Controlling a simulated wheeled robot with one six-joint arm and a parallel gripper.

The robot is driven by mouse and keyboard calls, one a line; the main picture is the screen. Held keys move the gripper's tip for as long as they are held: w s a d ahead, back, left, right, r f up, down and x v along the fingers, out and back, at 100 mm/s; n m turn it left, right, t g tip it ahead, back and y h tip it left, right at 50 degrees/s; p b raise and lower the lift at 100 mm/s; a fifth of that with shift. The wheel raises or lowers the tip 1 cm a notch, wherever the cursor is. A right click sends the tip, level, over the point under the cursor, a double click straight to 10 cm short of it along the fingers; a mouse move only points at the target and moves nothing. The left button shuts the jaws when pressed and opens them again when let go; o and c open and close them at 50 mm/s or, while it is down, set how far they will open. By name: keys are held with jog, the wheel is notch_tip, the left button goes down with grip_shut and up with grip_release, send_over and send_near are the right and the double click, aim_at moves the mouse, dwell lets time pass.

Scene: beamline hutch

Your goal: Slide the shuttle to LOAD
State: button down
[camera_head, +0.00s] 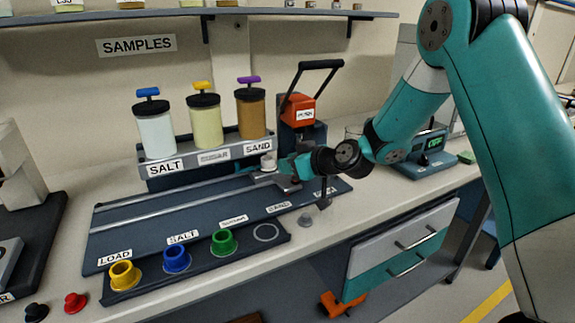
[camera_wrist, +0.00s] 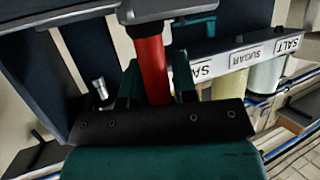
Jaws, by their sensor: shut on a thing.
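The shuttle (camera_head: 263,180), a small grey carriage with a pale cup (camera_head: 268,161) on it, sits toward the right end of the dark rail track (camera_head: 160,212). The LOAD label (camera_head: 115,257) is at the track's far left end. My gripper (camera_head: 287,168) is at the shuttle's right side, low over the track. In the wrist view, my gripper (camera_wrist: 156,85) is shut with its fingers either side of a red upright handle (camera_wrist: 152,66), which appears to belong to the shuttle. My gripper mostly hides this handle in the head view.
Hoppers marked SALT (camera_head: 155,128), SUGAR (camera_head: 205,118) and SAND (camera_head: 251,113) stand behind the track. An orange press (camera_head: 298,110) stands behind my gripper. Yellow (camera_head: 124,276), blue (camera_head: 177,259) and green (camera_head: 224,242) rings line the front. The track left of the shuttle is clear.

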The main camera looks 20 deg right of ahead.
jog(key=c, duration=1.1)
grip_release()
jog(key=shift+o, duration=0.2)
jog(key=b+v, duration=0.3)
jog(key=v, duration=1.4)
jog(key=shift+s, duration=0.25)
